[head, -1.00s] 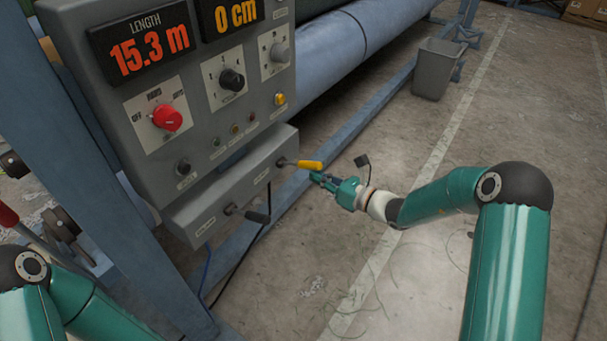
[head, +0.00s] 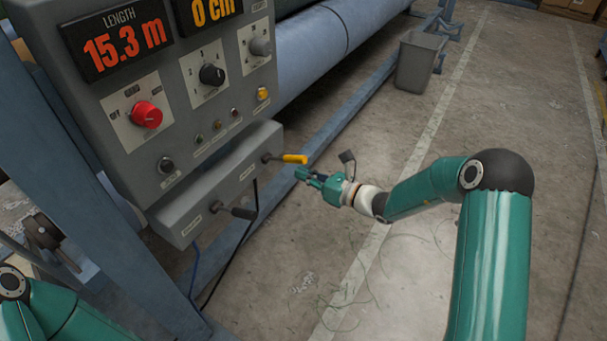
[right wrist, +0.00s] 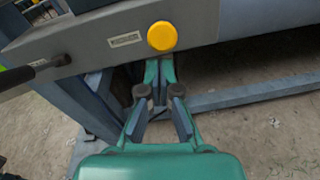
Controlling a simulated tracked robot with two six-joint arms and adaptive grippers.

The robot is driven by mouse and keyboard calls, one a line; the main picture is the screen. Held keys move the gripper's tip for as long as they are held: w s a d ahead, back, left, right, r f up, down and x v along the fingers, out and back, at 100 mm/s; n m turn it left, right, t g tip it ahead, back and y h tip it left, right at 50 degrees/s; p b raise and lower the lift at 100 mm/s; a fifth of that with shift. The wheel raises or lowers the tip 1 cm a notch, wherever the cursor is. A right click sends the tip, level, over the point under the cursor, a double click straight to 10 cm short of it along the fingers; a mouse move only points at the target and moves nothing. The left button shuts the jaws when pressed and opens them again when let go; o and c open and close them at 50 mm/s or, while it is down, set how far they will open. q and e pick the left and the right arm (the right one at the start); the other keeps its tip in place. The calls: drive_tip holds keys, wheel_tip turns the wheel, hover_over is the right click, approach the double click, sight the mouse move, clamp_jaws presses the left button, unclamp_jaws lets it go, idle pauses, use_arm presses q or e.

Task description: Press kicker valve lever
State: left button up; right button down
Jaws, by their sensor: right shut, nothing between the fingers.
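A grey valve box (head: 215,180) under the control panel carries two levers. One has a yellow handle (head: 294,158) and the other a black handle (head: 243,213); their small labels are not readable. My right gripper (head: 298,174) is shut and empty, just below the yellow handle in the head view. In the right wrist view the yellow handle (right wrist: 162,36) points end-on at the camera, just beyond the fingertips (right wrist: 160,72) in the picture. I cannot tell whether they touch. The black handle (right wrist: 45,63) is at the left there. My left gripper is out of view.
The control panel (head: 170,75) has a red knob (head: 146,114), black knobs and small lights, with a 15.3 m display (head: 113,44). A blue frame rail (head: 330,130) runs behind the valve box. A grey bin (head: 418,62) stands farther back.

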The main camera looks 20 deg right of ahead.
drive_tip(key=f+v, duration=0.1)
drive_tip(key=v, duration=1)
drive_tip(key=shift+s+f+b, duration=0.2)
drive_tip(key=shift+f+b, duration=0.2)
drive_tip(key=shift+a, duration=0.15)
